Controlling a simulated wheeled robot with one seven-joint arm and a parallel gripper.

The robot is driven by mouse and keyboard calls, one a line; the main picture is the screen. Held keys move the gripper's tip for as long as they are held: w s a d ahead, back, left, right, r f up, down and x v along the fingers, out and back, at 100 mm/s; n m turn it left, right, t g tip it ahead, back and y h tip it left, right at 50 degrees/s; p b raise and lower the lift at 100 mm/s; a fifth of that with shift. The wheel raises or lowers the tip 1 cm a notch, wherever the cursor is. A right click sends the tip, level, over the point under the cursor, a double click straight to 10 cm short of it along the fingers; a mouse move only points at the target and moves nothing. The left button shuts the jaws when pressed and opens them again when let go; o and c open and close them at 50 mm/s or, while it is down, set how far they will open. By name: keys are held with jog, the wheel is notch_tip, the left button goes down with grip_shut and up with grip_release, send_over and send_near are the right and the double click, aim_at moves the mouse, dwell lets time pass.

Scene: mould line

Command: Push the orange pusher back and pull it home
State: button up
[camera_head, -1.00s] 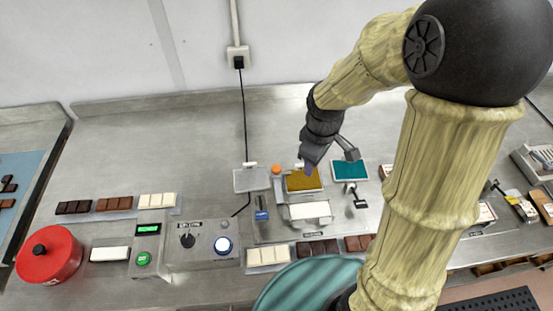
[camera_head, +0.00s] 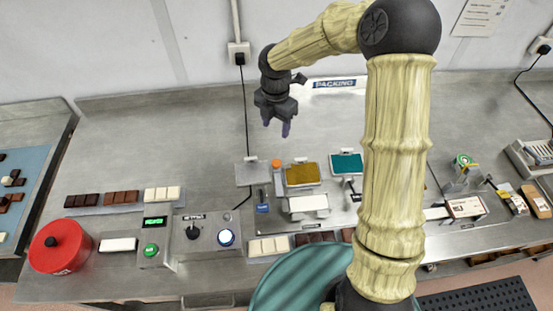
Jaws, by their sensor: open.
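The orange pusher (camera_head: 276,163) shows as a small orange knob at the back of the bench fixture, between a grey plate (camera_head: 252,174) and a gold-topped plate (camera_head: 302,174). Its lower part is too small to make out. My gripper (camera_head: 275,129) is open and empty, with its fingers pointing down. In the picture it is just above the orange knob and apart from it; its height over the bench is hard to tell.
A teal-topped plate (camera_head: 346,163) stands right of the gold one. A white block (camera_head: 308,204) lies in front. A control box (camera_head: 205,238) and a red round tin (camera_head: 60,250) are at the left. The bench behind the plates is mostly clear.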

aim_at(277, 162)
jog(key=shift+f, duration=0.1)
notch_tip(277, 162, down, 17)
jog(key=p, duration=0.4)
jog(key=shift+w+d+f, duration=0.1)
